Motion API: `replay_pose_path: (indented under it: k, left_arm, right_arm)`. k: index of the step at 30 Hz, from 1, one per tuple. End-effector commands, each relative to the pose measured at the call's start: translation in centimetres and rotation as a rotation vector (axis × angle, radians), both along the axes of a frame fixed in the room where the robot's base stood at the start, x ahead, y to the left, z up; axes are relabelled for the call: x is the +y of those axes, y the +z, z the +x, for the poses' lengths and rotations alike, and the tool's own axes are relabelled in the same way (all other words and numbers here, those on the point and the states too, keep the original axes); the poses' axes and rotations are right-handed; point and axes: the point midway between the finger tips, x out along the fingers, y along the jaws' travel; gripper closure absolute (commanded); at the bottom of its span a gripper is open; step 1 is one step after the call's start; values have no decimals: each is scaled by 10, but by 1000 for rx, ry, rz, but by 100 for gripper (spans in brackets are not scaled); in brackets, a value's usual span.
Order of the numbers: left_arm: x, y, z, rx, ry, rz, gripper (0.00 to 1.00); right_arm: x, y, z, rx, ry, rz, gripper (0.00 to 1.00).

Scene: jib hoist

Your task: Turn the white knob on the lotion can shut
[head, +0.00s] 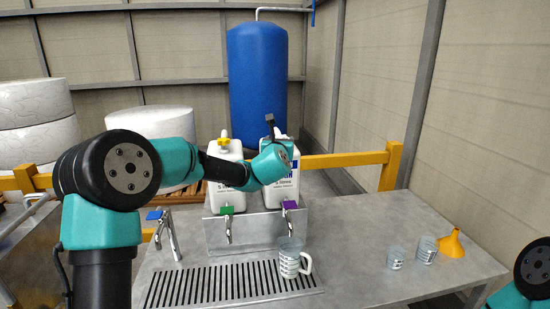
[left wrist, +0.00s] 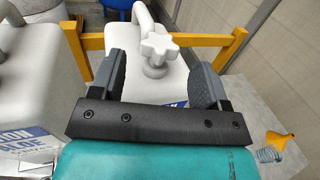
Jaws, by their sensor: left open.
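The lotion can (head: 283,190) is the right one of two white cans on the metal stand. Its star-shaped white knob (left wrist: 157,46) is on top of the can, which also shows in the left wrist view (left wrist: 148,88). My left gripper (head: 271,128) is over this can's top. In the left wrist view, its two dark fingers (left wrist: 160,75) are open and apart, with the knob seen between and beyond their tips. I see no finger touching the knob. In the head view the gripper hides the knob. My right gripper is out of view.
The other white can (head: 226,170) has a yellow knob (head: 223,140) and stands close on the left. A yellow rail (head: 345,159) runs behind.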

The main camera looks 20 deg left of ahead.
Motion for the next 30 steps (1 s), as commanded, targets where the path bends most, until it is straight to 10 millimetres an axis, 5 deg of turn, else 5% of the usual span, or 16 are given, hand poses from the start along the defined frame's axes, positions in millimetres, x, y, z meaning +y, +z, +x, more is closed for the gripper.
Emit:
replay_pose_path:
  k: [18, 30]
  left_arm:
    - [-20, 1, -112, -1, -2, 1, 31]
    - [-23, 0, -135, -1, 0, 1, 31]
  right_arm:
    - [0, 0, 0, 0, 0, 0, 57]
    - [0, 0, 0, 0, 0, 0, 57]
